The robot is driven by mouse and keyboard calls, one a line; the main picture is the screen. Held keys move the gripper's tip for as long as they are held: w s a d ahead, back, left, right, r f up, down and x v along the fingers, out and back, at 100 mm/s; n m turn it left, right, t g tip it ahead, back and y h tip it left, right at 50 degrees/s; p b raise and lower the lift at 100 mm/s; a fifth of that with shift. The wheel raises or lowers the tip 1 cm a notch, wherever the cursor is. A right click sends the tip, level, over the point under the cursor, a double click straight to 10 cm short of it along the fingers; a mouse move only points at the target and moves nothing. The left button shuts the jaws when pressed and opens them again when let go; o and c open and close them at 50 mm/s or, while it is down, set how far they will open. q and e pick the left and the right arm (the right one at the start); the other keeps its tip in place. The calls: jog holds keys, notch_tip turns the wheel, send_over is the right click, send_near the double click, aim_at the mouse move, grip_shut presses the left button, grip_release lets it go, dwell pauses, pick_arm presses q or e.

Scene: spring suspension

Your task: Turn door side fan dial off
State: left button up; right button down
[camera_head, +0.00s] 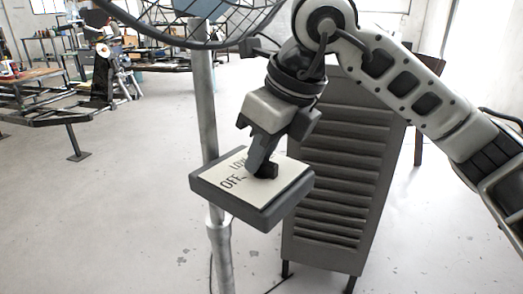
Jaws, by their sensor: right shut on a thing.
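The fan's control box (255,207) is a dark box with a pale top plate, fixed to a grey pole. The plate reads "LOW" and "OFF" on its left part. A small black dial (267,170) sits near the middle of the plate, partly hidden by the gripper. My right gripper (262,166) comes down from above and is shut on the dial. Which mark the dial points to is hard to tell. My left gripper is not in view.
The fan's wire cage (205,28) is at the top, above the pole (203,100). A grey louvred cabinet (340,170) stands right behind the box. Workbenches (50,95) are at the far left.

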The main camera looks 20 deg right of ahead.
jog(key=n+g, duration=0.1)
jog(key=n, duration=0.2)
jog(key=shift+y, duration=0.3)
jog(key=shift+n+g+p, duration=0.3)
jog(key=shift+n, duration=0.6)
jog(key=n+g, duration=0.1)
jog(key=n, duration=0.1)
jog(key=shift+n+y+p, duration=0.3)
jog(key=shift+s+n+g+p, duration=0.1)
jog(key=shift+n+g+p, duration=0.25)
jog(key=shift+n, duration=0.65)
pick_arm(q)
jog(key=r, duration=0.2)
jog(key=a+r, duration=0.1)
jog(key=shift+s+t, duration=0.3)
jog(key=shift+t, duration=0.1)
pick_arm(e)
jog(key=shift+n+g, duration=0.35)
jog(key=shift+n, duration=0.35)
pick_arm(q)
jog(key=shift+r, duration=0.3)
pick_arm(e)
jog(key=c, duration=1.4)
grip_release()
jog(key=shift+c, duration=0.2)
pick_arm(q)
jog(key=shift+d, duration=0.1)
